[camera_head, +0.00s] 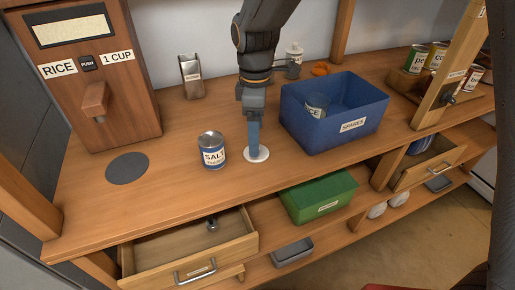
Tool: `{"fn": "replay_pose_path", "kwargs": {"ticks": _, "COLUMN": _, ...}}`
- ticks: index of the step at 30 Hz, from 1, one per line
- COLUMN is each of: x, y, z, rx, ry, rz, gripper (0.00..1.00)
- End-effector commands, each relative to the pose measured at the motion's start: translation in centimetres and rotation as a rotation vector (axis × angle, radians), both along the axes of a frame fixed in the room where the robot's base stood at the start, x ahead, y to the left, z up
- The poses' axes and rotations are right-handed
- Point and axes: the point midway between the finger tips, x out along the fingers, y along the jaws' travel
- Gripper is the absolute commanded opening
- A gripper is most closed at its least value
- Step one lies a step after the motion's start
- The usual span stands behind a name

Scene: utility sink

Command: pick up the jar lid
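A flat white disc, which looks like the jar lid (262,158), lies on the wooden counter near its front edge. My gripper (253,151) points straight down over it, with its blue fingers reaching the disc's left part. The fingers overlap in this view, so I cannot tell whether they are apart or closed, or whether they touch the disc. They hide part of the disc's back and middle.
A salt can (211,151) stands close left of my gripper. A blue bin (351,126) labelled spares is close right, with a rice jar (316,106) inside. The rice dispenser (88,72) stands left. An open drawer (190,253) juts out below the counter.

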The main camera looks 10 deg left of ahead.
Motion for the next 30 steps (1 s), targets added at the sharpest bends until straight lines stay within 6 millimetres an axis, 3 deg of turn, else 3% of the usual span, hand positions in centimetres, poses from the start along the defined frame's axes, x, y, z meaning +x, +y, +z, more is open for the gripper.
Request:
{"fn": "replay_pose_path", "kwargs": {"ticks": 9, "x": -0.1, "y": -0.3, "z": -3.8, "rx": -0.001, "ry": 0.001, "rz": -0.004, "gripper": 0.79}}
{"fn": "replay_pose_path", "kwargs": {"ticks": 18, "x": 0.0, "y": -0.4, "z": -4.3, "rx": 0.0, "ry": -0.001, "rz": -0.006, "gripper": 0.79}}
{"fn": "replay_pose_path", "kwargs": {"ticks": 19, "x": 0.0, "y": -0.4, "z": -4.3, "rx": 0.0, "ry": -0.001, "rz": -0.006, "gripper": 0.77}}
{"fn": "replay_pose_path", "kwargs": {"ticks": 26, "x": 0.0, "y": -0.4, "z": -4.3, "rx": 0.0, "ry": -0.001, "rz": -0.007, "gripper": 0.38}}
{"fn": "replay_pose_path", "kwargs": {"ticks": 30, "x": 0.0, "y": -0.4, "z": -4.3, "rx": 0.0, "ry": -0.001, "rz": -0.007, "gripper": 0.35}}
